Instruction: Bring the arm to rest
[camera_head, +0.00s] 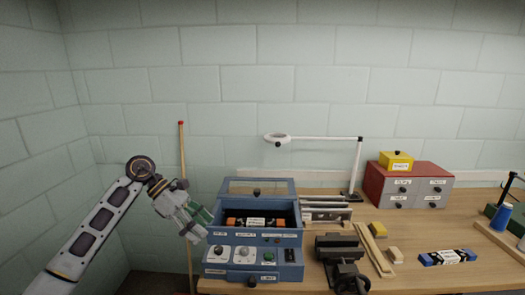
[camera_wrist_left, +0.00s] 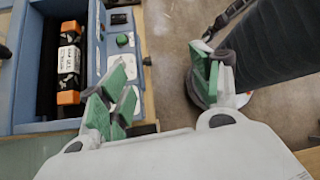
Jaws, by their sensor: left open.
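My left arm comes in from the left in the head view, and its gripper (camera_head: 199,222) hangs at the left edge of the blue machine box (camera_head: 228,270). In the left wrist view the two green-padded fingers (camera_wrist_left: 165,88) stand wide apart with nothing between them. The blue box (camera_wrist_left: 24,127) lies to the left of the fingers there. In its open bay is a black-and-orange cartridge (camera_head: 256,221) with a white label, which also shows in the left wrist view (camera_wrist_left: 69,62). My right gripper is not in view.
A red-tipped wooden pole (camera_head: 182,148) stands behind my left gripper. On the wooden table (camera_head: 420,280) are a vise (camera_head: 338,249), a lamp (camera_head: 358,165), a red-and-grey drawer unit (camera_head: 402,188), wooden pieces (camera_head: 373,247), a blue labelled bar (camera_head: 447,257) and a blue spool (camera_head: 501,216).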

